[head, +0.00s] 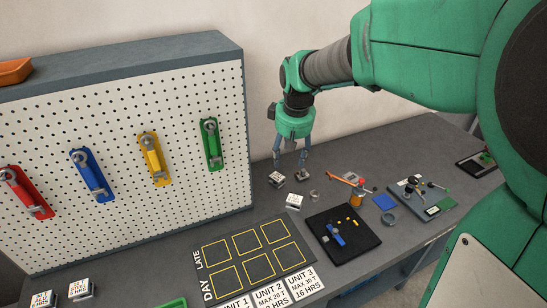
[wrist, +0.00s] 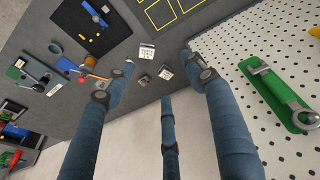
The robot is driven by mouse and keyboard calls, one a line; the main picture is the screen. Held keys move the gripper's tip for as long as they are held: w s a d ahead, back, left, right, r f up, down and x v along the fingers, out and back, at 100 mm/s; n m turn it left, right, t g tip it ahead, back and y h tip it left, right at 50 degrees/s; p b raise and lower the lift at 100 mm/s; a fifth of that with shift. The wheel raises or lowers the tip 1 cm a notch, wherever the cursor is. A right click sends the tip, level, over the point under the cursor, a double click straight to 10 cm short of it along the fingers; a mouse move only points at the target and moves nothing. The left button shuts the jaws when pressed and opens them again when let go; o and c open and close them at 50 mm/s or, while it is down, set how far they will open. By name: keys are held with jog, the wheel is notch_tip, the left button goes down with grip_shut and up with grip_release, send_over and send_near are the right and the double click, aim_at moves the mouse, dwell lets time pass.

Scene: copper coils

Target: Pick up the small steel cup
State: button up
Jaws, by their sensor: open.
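A small round steel item that looks like the cup (head: 315,194) stands on the grey bench in the head view, right of and nearer than my gripper. In the wrist view its likely place is beside the left fingertip, which partly hides it, so its shape is hard to tell there. My gripper (head: 291,160) hangs over the back of the bench with its fingers spread and nothing between them. The wrist view shows its three blue fingers apart (wrist: 158,72).
Small labelled blocks (head: 277,178) (head: 294,201) and a grey block (head: 301,174) stand close to the cup. The pegboard (head: 110,190) rises at left.

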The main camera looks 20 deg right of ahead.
jog(key=w+d+f+g+p, duration=0.1)
jog(key=w+d+f, duration=0.5)
jog(key=w+d, duration=0.15)
jog(key=n+g+p, duration=0.2)
jog(key=p, duration=0.1)
send_over(315, 194)
jog(key=s+a, duration=0.1)
notch_tip(315, 194, down, 23)
jog(key=shift+s+a+f+y, duration=0.1)
jog(key=shift+f+y, duration=0.05)
jog(key=shift+y, duration=0.15)
jog(key=shift+f, duration=4.3)
jog(key=shift+s+f, duration=0.1)
jog(key=shift+f, duration=2.5)
